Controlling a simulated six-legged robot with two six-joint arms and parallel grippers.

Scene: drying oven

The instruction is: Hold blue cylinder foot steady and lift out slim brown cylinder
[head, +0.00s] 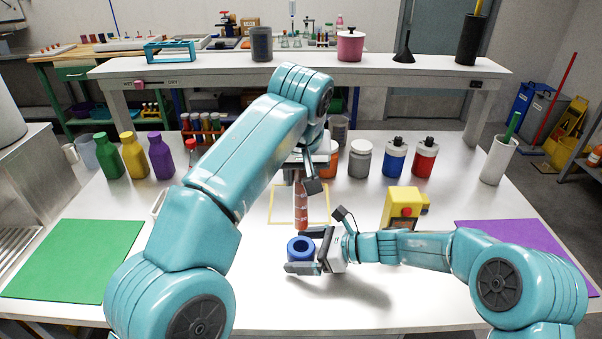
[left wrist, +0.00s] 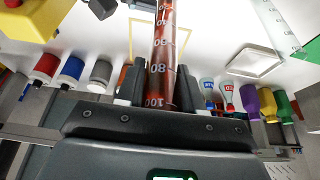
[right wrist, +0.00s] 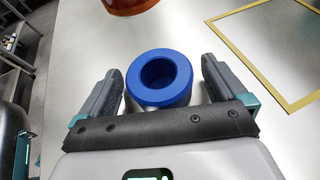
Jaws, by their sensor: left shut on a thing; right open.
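The slim brown cylinder (head: 301,205) is a brown graduated tube with white marks. My left gripper (head: 300,172) is shut on it near its upper part; the left wrist view shows the marked tube (left wrist: 163,60) between the fingers. The blue cylinder foot (head: 300,248) is a round blue ring with an open, empty hole, upright on the table. My right gripper (head: 308,255) is open with its fingers on either side of the foot; the right wrist view shows the foot (right wrist: 158,78) between them, with gaps. The brown cylinder is out of the foot, held above the table.
A yellow device (head: 402,208) stands right of the foot. A yellow square outline (head: 322,190) lies behind it. Green (head: 75,260) and purple (head: 515,245) mats lie at the sides. Several bottles and jars stand along the back.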

